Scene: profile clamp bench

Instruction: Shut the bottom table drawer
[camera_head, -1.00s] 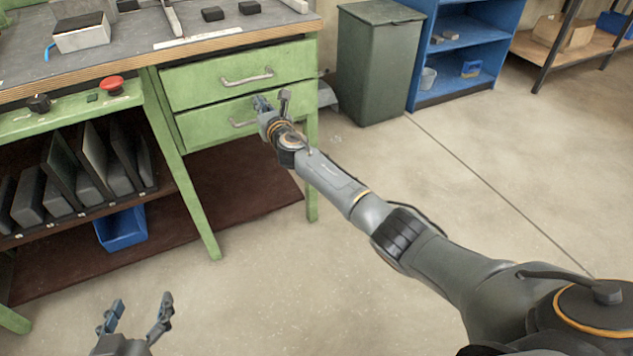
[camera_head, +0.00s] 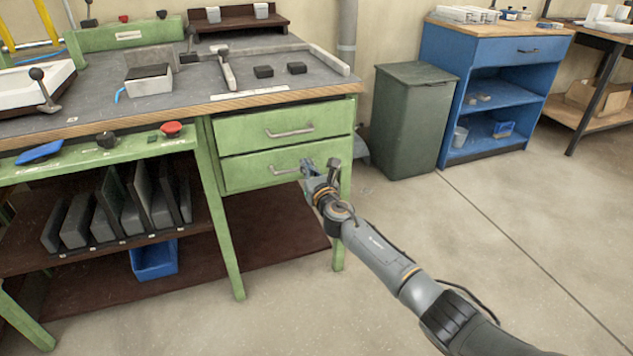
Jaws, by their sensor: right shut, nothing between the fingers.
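The green bottom drawer (camera_head: 240,172) sits under the top drawer (camera_head: 240,133) at the right end of the bench. Its front looks about level with the top drawer's front; I cannot tell whether a small gap is left. Its metal handle (camera_head: 284,170) shows just left of my fingers. My right gripper (camera_head: 321,167) is shut and empty, in front of the right part of the bottom drawer, hiding part of it. Whether it touches the front is not clear. My left gripper is out of view.
The green bench (camera_head: 225,235) has a shelf with several grey plates and a blue bin (camera_head: 154,258) below. A dark green waste bin (camera_head: 405,125) and a blue cabinet (camera_head: 435,75) stand to the right. The floor in front is clear.

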